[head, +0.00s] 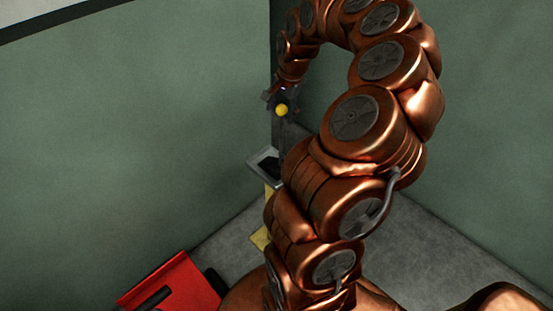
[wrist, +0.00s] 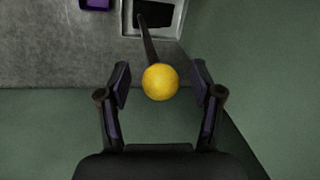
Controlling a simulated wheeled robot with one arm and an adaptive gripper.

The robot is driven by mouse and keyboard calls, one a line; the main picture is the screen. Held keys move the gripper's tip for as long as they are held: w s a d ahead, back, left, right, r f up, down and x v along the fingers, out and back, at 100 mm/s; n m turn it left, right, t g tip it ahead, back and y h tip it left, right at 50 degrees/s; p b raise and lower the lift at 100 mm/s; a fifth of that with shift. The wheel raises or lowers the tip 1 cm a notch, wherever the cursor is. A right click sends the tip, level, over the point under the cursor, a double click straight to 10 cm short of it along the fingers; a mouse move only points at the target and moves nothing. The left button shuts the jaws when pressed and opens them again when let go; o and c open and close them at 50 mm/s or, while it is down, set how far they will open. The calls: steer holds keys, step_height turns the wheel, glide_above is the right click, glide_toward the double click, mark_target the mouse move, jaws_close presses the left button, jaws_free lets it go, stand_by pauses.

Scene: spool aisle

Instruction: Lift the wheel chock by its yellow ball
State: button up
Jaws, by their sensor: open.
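The yellow ball (wrist: 160,82) sits at the top of a thin dark rod (wrist: 149,42) in the wrist view. The rod runs down to a black block (wrist: 152,14), seemingly the wheel chock, in a pale-rimmed tray (wrist: 181,14). My gripper (wrist: 160,72) is open. Its two fingers stand either side of the ball, with a visible gap on both sides. In the head view the yellow ball (head: 281,110) shows at my gripper (head: 277,98), and the black block (head: 268,165) lies below in the tray. The rod is hard to make out there.
A yellow piece (head: 261,239) shows below the tray, partly hidden by my arm. A red object (head: 172,286) with a dark bar lies at the lower left. A purple item (wrist: 95,4) is beside the tray. Green walls (head: 130,130) stand close behind.

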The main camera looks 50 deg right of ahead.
jaws_close()
stand_by(0.6)
